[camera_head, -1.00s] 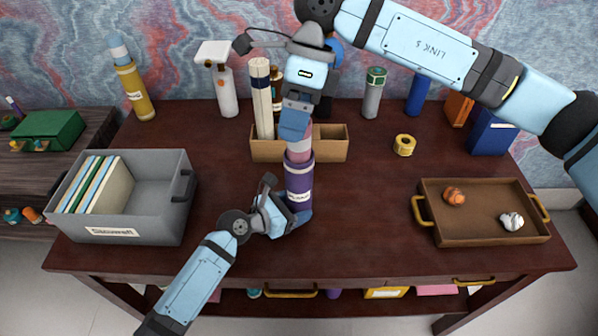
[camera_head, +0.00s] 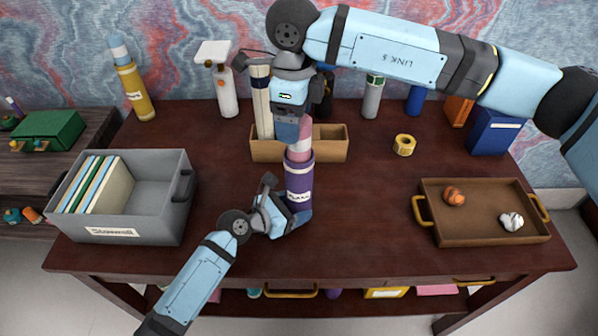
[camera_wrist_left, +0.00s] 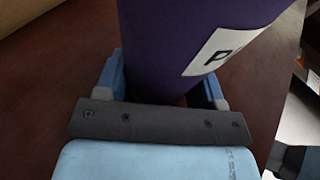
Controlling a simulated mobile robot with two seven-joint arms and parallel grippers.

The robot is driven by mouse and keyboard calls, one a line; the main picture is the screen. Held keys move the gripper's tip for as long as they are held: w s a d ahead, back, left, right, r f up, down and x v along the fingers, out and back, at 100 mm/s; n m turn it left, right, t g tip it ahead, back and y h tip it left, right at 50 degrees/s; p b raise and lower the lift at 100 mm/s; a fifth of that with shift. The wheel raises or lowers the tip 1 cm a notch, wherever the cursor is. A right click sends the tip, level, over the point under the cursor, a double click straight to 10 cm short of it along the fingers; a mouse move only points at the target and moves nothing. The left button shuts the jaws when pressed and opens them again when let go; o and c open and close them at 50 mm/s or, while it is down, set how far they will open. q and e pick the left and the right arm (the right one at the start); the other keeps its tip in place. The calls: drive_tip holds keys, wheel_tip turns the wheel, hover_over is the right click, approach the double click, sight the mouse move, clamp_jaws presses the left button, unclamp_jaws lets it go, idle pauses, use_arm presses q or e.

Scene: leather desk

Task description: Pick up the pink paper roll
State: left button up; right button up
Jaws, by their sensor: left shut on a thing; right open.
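A purple tube (camera_head: 299,185) with a white label stands upright near the middle of the desk. My left gripper (camera_head: 291,212) is shut on its lower part. In the left wrist view the purple tube (camera_wrist_left: 185,45) fills the space between the fingers of my left gripper (camera_wrist_left: 165,88). The pink paper roll (camera_head: 299,153) sticks up out of the tube's top. My right gripper (camera_head: 289,132) is open, pointing down at the roll's upper part and hiding some of it. I cannot tell whether its fingers touch the roll.
A wooden organiser (camera_head: 330,148) stands just behind, holding a tall pale roll (camera_head: 264,105). A grey bin (camera_head: 150,215) with files is at left. A brown tray (camera_head: 470,232) with two small objects is at right. A yellow tape roll (camera_head: 404,145) lies between. The front right-centre desk is clear.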

drive_tip(key=f, duration=0.4)
drive_tip(key=shift+w+d+f, duration=0.15)
drive_tip(key=shift+d+f, duration=0.15)
drive_tip(key=c, duration=1.3)
drive_tip(key=shift+r, duration=0.1)
wheel_tip(320, 180, up, 28)
use_arm(q)
drive_tip(key=o, duration=0.8)
